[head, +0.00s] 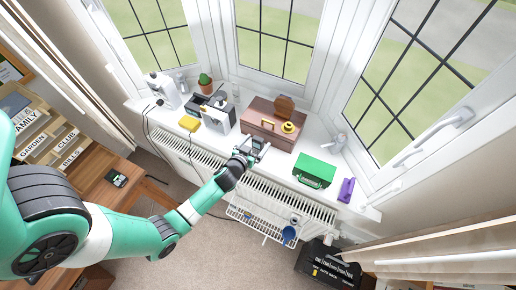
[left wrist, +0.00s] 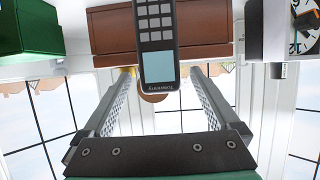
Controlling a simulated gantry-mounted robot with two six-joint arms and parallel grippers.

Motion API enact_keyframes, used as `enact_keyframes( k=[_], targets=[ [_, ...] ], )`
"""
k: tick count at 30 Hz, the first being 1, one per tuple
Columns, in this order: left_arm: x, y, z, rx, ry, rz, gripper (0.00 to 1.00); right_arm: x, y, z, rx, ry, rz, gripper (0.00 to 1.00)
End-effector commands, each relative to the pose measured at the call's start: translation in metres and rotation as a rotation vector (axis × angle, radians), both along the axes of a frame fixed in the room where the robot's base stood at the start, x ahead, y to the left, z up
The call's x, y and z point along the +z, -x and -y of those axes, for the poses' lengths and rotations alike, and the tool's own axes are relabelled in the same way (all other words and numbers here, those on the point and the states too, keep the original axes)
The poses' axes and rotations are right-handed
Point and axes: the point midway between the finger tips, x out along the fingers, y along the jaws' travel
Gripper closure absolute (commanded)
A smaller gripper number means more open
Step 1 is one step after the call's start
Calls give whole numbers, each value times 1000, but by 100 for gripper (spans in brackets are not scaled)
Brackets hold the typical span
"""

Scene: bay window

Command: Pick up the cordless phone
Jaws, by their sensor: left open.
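The cordless phone (left wrist: 158,45) is dark, with grey keys and a pale blue screen. In the left wrist view it shows upside down, between the two fingers of my left gripper (left wrist: 160,72), with a gap on each side. In the head view my left gripper (head: 257,147) is at the front edge of the white windowsill, in front of the brown case. The phone (head: 256,143) is small and partly hidden by the gripper there. The gripper is open; I cannot tell how deep the phone sits between the fingers. My right gripper is not in view.
The brown case (head: 262,110) stands behind the phone. A green box (head: 314,171) and a purple object (head: 346,190) are to the right on the sill. A grey-and-black appliance (head: 217,113) and a yellow item (head: 189,123) are to the left. A white radiator (head: 285,205) is below.

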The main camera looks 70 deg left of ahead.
Motion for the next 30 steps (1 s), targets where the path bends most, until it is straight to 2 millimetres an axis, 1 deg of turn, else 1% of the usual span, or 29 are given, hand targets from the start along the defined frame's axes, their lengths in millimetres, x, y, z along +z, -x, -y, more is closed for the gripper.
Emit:
enact_keyframes(
  k=[1,3,10,11,12,17,18,20,24,26,27,30],
  targets=[
    [-4,-6,-5,1,0,1,5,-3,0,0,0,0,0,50],
    [-6,-10,-9,2,0,0,5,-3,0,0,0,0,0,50],
    [-6,-12,-10,0,-1,1,5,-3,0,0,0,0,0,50],
    [-6,-12,-10,0,-1,1,9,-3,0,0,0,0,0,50],
    [-6,-12,-10,0,0,0,16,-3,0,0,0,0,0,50],
    [-6,-12,-10,0,0,0,45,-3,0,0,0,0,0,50],
    [-6,-12,-10,0,1,1,52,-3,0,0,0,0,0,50],
    [-6,-12,-10,0,1,1,63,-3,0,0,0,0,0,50],
    [-6,-12,-10,0,1,1,88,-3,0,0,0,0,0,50],
    [-6,-12,-10,0,1,1,99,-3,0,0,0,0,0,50],
    [-6,-12,-10,0,1,1,100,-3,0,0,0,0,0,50],
    [-6,-12,-10,0,0,1,100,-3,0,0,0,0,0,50]
  ],
)
